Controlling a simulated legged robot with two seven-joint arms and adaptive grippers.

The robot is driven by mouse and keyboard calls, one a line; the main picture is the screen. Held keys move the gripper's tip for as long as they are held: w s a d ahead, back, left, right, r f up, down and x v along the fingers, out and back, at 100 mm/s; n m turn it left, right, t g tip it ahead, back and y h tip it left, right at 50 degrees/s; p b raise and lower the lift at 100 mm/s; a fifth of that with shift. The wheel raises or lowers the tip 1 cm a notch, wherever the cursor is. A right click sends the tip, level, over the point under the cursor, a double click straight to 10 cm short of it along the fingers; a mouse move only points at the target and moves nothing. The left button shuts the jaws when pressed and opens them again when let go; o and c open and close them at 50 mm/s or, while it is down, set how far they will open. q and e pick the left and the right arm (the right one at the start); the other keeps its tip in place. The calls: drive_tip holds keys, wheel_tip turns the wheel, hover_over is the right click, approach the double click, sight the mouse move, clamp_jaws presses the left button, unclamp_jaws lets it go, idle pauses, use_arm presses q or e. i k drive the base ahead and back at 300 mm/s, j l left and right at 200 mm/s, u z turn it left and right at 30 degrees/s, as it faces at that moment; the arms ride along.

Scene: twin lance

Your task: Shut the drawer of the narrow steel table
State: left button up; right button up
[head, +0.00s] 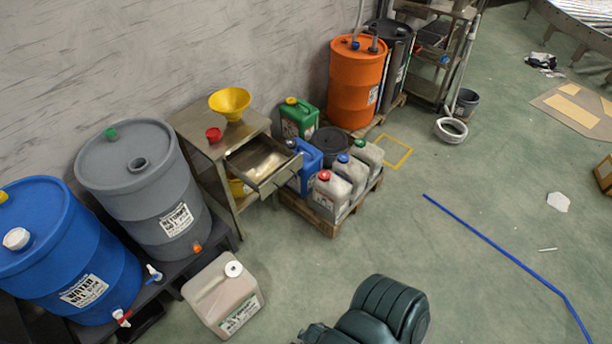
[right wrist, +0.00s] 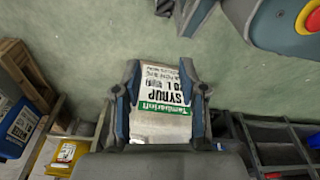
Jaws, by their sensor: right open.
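The narrow steel table (head: 187,123) stands against the wall in the head view. Its drawer (head: 262,165) is pulled out to the front right and looks empty inside. The drawer's front end is close to the blue jerrycan (head: 306,166); I cannot tell if they touch. My right gripper (right wrist: 162,88) is open in the right wrist view. A pale jerrycan with a syrup label (right wrist: 160,122) shows between and beyond its fingers. I cannot clearly make out the drawer in that view.
A yellow funnel (head: 230,102) and a red cup (head: 214,135) stand on the tabletop. The pale jerrycan (head: 222,296) stands on the floor before the table. Grey (head: 146,185) and blue (head: 65,250) drums are at left. A pallet (head: 325,222) holds several jerrycans. Floor at right is mostly clear.

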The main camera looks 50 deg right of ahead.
sight(263, 163)
drive_tip(key=z, duration=1.4)
